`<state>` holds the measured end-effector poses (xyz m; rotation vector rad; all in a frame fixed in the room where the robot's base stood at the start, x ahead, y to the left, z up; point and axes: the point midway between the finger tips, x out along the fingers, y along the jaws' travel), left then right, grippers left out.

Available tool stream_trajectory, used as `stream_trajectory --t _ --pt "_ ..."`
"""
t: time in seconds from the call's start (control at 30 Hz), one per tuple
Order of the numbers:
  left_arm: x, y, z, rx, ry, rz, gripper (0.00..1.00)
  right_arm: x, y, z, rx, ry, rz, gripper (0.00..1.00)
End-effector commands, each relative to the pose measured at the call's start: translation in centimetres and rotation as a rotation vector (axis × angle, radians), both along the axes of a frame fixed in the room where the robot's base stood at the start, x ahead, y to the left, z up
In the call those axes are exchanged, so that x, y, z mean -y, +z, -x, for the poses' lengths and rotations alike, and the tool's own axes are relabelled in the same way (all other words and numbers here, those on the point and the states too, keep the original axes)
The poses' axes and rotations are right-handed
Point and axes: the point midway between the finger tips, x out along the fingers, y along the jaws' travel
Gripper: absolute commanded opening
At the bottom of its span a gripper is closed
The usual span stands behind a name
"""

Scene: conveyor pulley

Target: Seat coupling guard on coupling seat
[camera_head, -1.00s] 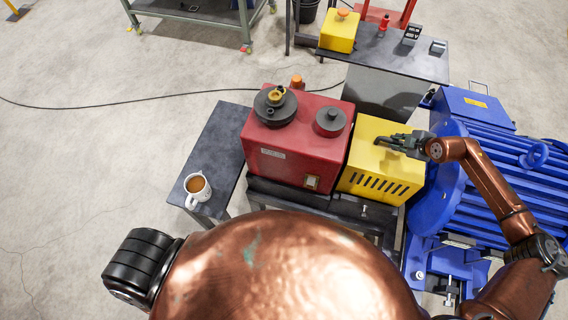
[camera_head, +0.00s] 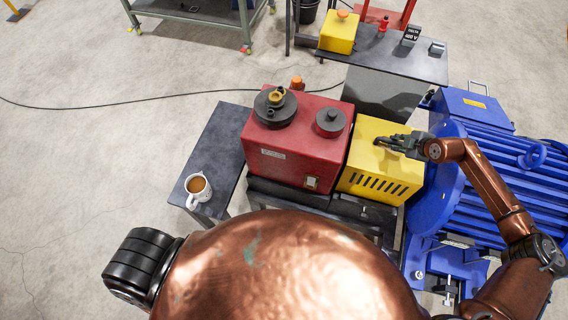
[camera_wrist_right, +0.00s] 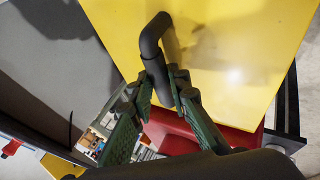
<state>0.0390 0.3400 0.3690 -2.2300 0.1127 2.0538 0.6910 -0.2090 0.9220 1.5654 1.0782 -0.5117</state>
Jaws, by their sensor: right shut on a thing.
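The coupling guard (camera_head: 372,172) is a yellow box with a row of slots in its near side. It stands upright between the red gearbox and the blue motor in the head view, and its top fills much of the right wrist view (camera_wrist_right: 235,65). My right gripper (camera_head: 392,143) is over its top, shut on the guard's black handle (camera_wrist_right: 152,40). The coupling seat is hidden under the guard, so I cannot tell whether the guard's lower edge touches it. My left gripper is not in view.
The red gearbox (camera_head: 290,150) with dark round caps is close on the guard's left. The blue motor (camera_head: 490,170) is close on its right. A side table (camera_head: 222,150) carries a coffee mug (camera_head: 198,188). A back bench (camera_head: 385,60) holds a smaller yellow box (camera_head: 339,33).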

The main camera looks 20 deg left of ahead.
Motion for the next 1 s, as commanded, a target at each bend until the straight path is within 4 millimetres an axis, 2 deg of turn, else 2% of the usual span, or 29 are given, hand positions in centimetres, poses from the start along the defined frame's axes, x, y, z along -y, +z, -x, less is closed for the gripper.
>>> stream_trajectory --t 0.03,1.0 --pt "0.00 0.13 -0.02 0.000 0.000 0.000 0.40 -0.13 0.50 -0.24 0.007 0.000 -0.005 0.00" --pt "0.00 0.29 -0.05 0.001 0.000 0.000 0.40 -0.11 -0.27 -0.21 0.006 -0.001 -0.005 0.00"
